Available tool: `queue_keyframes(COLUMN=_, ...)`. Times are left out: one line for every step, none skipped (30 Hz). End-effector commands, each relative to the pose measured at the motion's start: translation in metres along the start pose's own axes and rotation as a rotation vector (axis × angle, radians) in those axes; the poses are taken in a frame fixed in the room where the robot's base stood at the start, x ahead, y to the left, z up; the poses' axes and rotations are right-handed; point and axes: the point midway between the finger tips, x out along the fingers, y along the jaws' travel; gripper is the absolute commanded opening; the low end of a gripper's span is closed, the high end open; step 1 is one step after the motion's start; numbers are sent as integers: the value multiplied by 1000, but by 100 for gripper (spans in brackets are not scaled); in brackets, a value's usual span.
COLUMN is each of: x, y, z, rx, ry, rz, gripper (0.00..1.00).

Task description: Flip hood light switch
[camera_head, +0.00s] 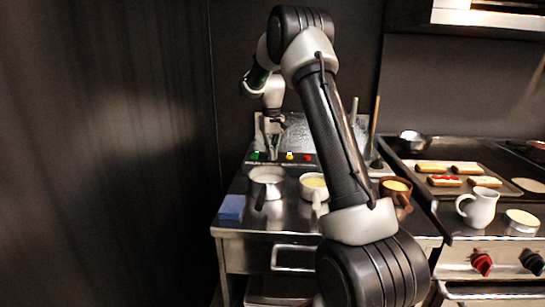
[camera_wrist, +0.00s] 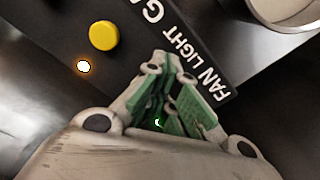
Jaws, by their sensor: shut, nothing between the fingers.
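A dark control panel (camera_wrist: 55,20) fills the upper left of the wrist view, with white lettering reading "FAN LIGHT" and a cut-off "G". A yellow button (camera_wrist: 103,35) sits on it beside a glowing lamp (camera_wrist: 83,66). A small green glow shows between my finger links. In the head view the panel carries a green button (camera_head: 255,155), a yellow button (camera_head: 290,157) and a red button (camera_head: 308,158). My gripper (camera_wrist: 165,72) is shut and empty over the panel, by "FAN LIGHT"; its fingers hide what is under them. In the head view my gripper (camera_head: 272,148) is near the green button; contact cannot be told.
A steel pot (camera_head: 267,176) and a cream-filled pan (camera_head: 314,188) stand before the panel. A brown pot (camera_head: 396,187) and white jug (camera_head: 478,207) are to the right. A blue block (camera_head: 231,208) lies at the counter's left edge. A dark wall (camera_head: 110,130) stands left.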

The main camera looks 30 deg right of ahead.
Motion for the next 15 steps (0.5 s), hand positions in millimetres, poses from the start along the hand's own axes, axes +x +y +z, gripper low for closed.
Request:
queue_keyframes(x=2, y=0, z=0, rx=0, ry=-1, rz=0, gripper=0)
queue_keyframes(x=2, y=0, z=0, rx=0, ry=-1, rz=0, gripper=0)
queue_keyframes(x=2, y=0, z=0, rx=0, ry=-1, rz=0, gripper=0)
queue_keyframes(x=2, y=0, z=0, rx=0, ry=-1, rz=0, gripper=0)
queue_keyframes(x=2, y=0, z=0, rx=0, ry=-1, rz=0, gripper=0)
queue_keyframes(x=0, y=0, z=0, rx=0, ry=-1, rz=0, gripper=0)
queue_keyframes(x=-1, y=0, z=0, rx=0, ry=-1, rz=0, gripper=0)
queue_keyframes(x=-4, y=0, z=0, rx=0, ry=0, rz=0, gripper=0)
queue_keyframes(x=-7, y=0, z=0, rx=0, ry=1, rz=0, gripper=0)
queue_keyframes(x=-10, y=0, z=-1, rx=0, ry=1, rz=0, gripper=0)
queue_keyframes(x=-13, y=0, z=0, rx=0, ry=1, rz=0, gripper=0)
queue_keyframes(x=-16, y=0, z=0, rx=0, ry=0, rz=0, gripper=0)
queue_keyframes(x=-19, y=0, z=0, rx=0, ry=0, rz=0, gripper=0)
queue_keyframes(x=-22, y=0, z=0, rx=0, ry=1, rz=0, gripper=0)
queue_keyframes(x=-25, y=0, z=0, rx=0, ry=1, rz=0, gripper=0)
